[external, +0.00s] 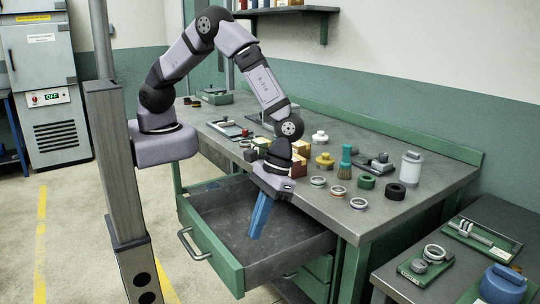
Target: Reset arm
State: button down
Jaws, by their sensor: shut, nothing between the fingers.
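My arm reaches from its base at the left over the open drawer of the workbench (400,204). My gripper (255,232) has blue fingers that point down and slightly left. They are shut together with nothing between them. The fingertips are over or inside the drawer (225,232), which is pulled out and looks empty. I cannot tell their exact height above its floor.
The bench top holds several rings, such as a white ring (358,203), a black ring (395,191) and a green ring (366,181). A side table (455,275) is at lower right.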

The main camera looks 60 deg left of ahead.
jog(key=a+f+m+t+y, duration=0.1)
jog(key=a+m+y, duration=0.2)
jog(key=a+m, duration=0.8)
jog(key=w+a+r+n+t+h, duration=0.1)
jog(key=w+a+r+n, duration=0.3)
jog(key=a, duration=0.5)
jog(key=w+a+r+n+t+h, duration=0.1)
jog(key=w+a+r+n, duration=0.2)
jog(key=a, duration=0.6)
jog(key=w+a+r+n+t+h, duration=0.1)
jog(key=w+a+r+n, duration=0.3)
jog(key=a, duration=0.5)
jog(key=shift+w+a+r+n, duration=0.25)
jog(key=shift+w+r+n, duration=0.1)
jog(key=shift+r+n, duration=0.3)
